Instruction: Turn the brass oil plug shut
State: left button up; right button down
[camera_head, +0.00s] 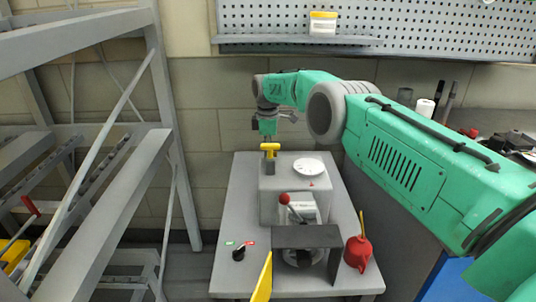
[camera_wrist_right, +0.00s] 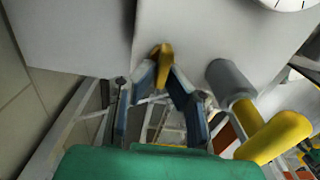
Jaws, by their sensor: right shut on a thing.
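The brass oil plug (camera_wrist_right: 163,58) is a small yellow-brown piece by the edge of the grey housing (camera_wrist_right: 215,35) in the right wrist view. The two blue-grey fingers of my right gripper (camera_wrist_right: 163,82) are on either side of it, and the gripper is shut on it. In the head view my right arm reaches in from the right, with the green wrist (camera_head: 268,124) behind the housing (camera_head: 283,207). I cannot make out the plug or fingertips there. My left gripper is not in view.
A yellow handle (camera_head: 270,148) on a grey stem is close beside my right gripper; it also shows in the wrist view (camera_wrist_right: 275,136). A white dial (camera_head: 308,167) and red-knobbed lever (camera_head: 284,198) are nearby. A red oil can (camera_head: 357,253) stands at the table's front right.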

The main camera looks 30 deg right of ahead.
jog(key=shift+w+a+r, duration=0.1)
jog(key=shift+w+r, duration=0.2)
jog(key=shift+r, duration=0.1)
jog(key=c, duration=1.9)
grip_release()
jog(key=shift+o, duration=1.3)
jog(key=shift+w+f, duration=0.1)
jog(key=shift+f, duration=0.2)
